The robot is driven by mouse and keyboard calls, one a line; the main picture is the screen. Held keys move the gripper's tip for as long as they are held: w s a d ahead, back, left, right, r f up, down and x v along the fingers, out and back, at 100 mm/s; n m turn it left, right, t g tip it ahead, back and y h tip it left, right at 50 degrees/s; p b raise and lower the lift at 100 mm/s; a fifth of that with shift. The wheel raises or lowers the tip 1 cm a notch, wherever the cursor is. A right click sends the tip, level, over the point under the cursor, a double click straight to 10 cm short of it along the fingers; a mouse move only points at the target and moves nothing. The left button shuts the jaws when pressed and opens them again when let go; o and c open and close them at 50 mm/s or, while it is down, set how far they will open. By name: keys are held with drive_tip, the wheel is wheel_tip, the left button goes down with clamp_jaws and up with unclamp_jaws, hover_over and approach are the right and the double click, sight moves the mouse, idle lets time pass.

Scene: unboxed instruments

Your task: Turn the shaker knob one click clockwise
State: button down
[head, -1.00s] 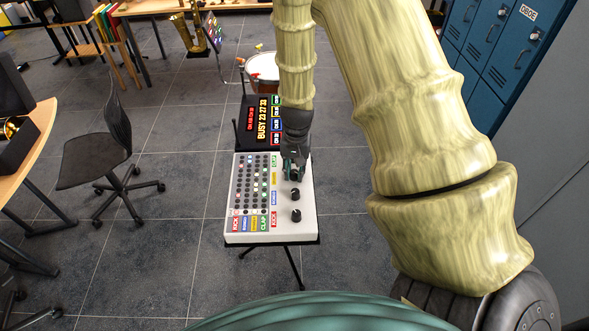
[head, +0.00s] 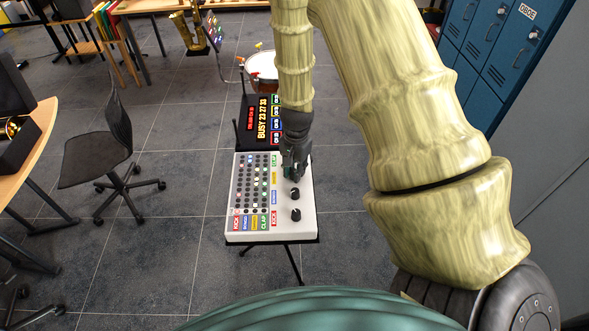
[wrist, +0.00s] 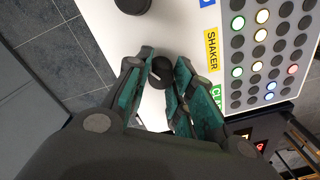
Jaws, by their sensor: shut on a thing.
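The shaker knob (wrist: 163,72) is a small black round knob on the white panel of the drum machine (head: 240,228). It sits beside the yellow SHAKER label (wrist: 211,50) in the wrist view. My gripper (wrist: 166,60) is shut on this knob, with teal-padded fingers on both sides of it. The knob's pointer mark is too small to read.
Two more black knobs, one (head: 295,194) and another (head: 295,214), line up nearer in the same column. Lit buttons (wrist: 262,35) lie beside the labels. A black display box (head: 256,122) stands behind the machine.

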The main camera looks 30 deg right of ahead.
drive_tip(key=c, duration=1.2)
unclamp_jaws()
drive_tip(key=shift+d, duration=0.1)
drive_tip(key=shift+c, duration=0.2)
wheel_tip(320, 180, up, 12)
drive_tip(key=shift+s, duration=0.15)
drive_tip(key=shift+d, duration=0.1)
